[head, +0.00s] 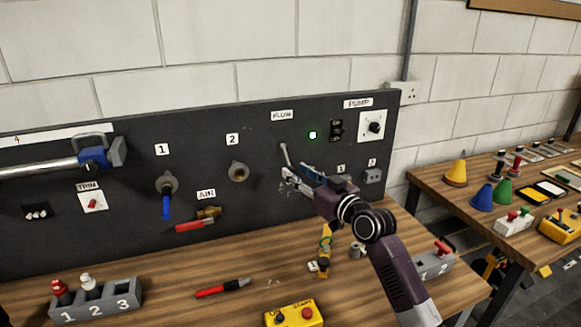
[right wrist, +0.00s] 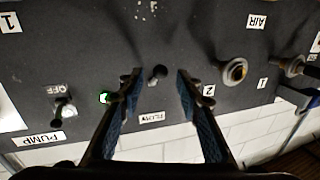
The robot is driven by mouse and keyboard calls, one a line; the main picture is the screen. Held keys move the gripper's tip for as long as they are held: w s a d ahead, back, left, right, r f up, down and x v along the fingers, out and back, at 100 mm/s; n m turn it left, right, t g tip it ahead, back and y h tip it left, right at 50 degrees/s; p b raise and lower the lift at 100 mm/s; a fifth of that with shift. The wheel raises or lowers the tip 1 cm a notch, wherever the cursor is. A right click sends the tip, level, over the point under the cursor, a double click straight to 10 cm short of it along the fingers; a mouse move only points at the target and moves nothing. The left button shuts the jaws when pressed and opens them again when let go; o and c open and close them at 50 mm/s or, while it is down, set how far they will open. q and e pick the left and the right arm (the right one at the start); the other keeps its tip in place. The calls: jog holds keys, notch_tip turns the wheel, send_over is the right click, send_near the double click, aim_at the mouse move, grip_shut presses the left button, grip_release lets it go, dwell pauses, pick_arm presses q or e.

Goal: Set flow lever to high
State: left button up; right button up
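The flow lever (head: 284,153) is a thin metal lever on the dark panel, below the FLOW label (head: 282,116). Its knob (right wrist: 158,72) also shows in the right wrist view, which looks upside down. My right gripper (head: 297,174) is open in front of the panel, just below and right of the lever in the head view. In the right wrist view my right gripper (right wrist: 160,78) has its two fingers apart, one on each side of the knob, with gaps on both sides. I cannot tell the depth between fingertips and lever. My left gripper is not in view.
A pump dial (head: 374,127), a black switch (head: 336,130) and a green light (head: 313,135) are right of the lever. Valve 2 (head: 238,171) is to the left.

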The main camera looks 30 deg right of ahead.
aim_at(293, 170)
jog(key=w, duration=0.3)
jog(key=shift+w+a+f+p, duration=0.1)
jog(key=shift+w+p, duration=0.2)
grip_shut()
